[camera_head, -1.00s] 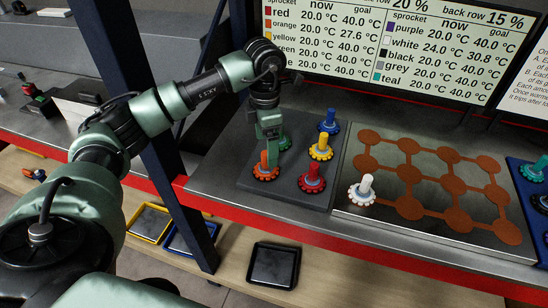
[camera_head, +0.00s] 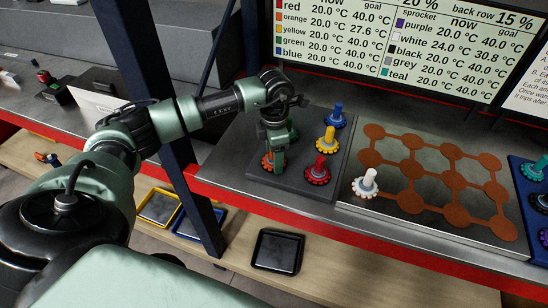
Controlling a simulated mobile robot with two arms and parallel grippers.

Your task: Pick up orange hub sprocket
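The orange hub sprocket (camera_head: 265,161) sits at the front left of the dark grey plate (camera_head: 292,181). Only part of its toothed rim shows. My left gripper (camera_head: 277,168) points down right at it, with its fingers low around or beside the hub post. The fingers hide the post, so I cannot tell whether they are closed on it. My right gripper is not in view.
Red (camera_head: 318,172), yellow (camera_head: 327,140) and blue (camera_head: 336,118) sprockets share the plate; a green one (camera_head: 292,132) is partly hidden behind my gripper. A white sprocket (camera_head: 367,184) stands on the panel with copper-coloured nodes (camera_head: 455,182). A display (camera_head: 400,40) stands behind.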

